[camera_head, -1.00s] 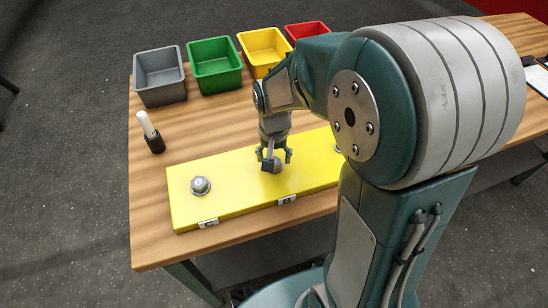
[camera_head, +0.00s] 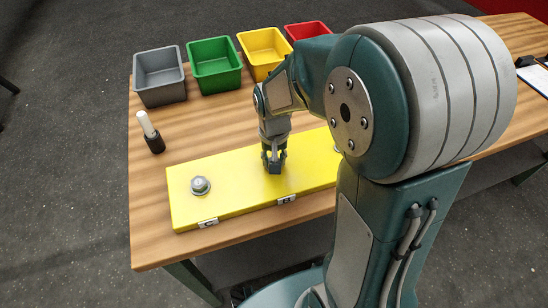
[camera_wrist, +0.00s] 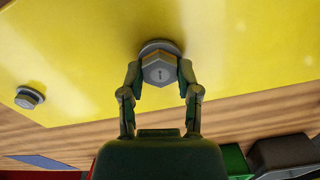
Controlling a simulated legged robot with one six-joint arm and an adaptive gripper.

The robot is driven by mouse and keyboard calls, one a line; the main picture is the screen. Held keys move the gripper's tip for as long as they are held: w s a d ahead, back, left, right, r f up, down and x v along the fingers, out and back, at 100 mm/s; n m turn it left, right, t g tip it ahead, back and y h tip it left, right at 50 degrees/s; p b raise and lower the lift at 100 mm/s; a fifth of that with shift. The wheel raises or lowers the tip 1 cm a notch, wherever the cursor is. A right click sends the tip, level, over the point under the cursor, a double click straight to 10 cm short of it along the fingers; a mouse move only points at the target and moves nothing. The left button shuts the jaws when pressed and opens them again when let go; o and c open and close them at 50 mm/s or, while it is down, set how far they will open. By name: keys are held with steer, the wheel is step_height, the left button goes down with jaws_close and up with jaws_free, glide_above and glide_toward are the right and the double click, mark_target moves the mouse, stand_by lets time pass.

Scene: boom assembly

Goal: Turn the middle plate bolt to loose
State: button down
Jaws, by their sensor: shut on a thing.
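The yellow plate (camera_head: 235,180) lies on the wooden table, and it fills much of the wrist view (camera_wrist: 80,40). The middle bolt (camera_wrist: 160,68) has a grey hex head with a small mark on top and a round washer under it. My gripper (camera_head: 274,163) points down at the middle of the plate, above the B label (camera_head: 286,199). In the wrist view its two fingers (camera_wrist: 160,75) are shut on opposite sides of the bolt head. In the head view the gripper hides most of this bolt.
Another bolt (camera_head: 200,185) stands at the plate's left end, near the C label (camera_head: 208,222). A third bolt is mostly behind my arm. Grey (camera_head: 160,92), green (camera_head: 216,80), yellow (camera_head: 266,66) and red bins (camera_head: 306,30) line the back.

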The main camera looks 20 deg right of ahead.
steer(key=n, duration=0.2)
steer(key=shift+n, duration=0.4)
steer(key=shift+c, duration=1.6)
jaws_free()
steer(key=shift+f, duration=0.1)
steer(key=shift+a, duration=0.1)
step_height(320, 180, up, 12)
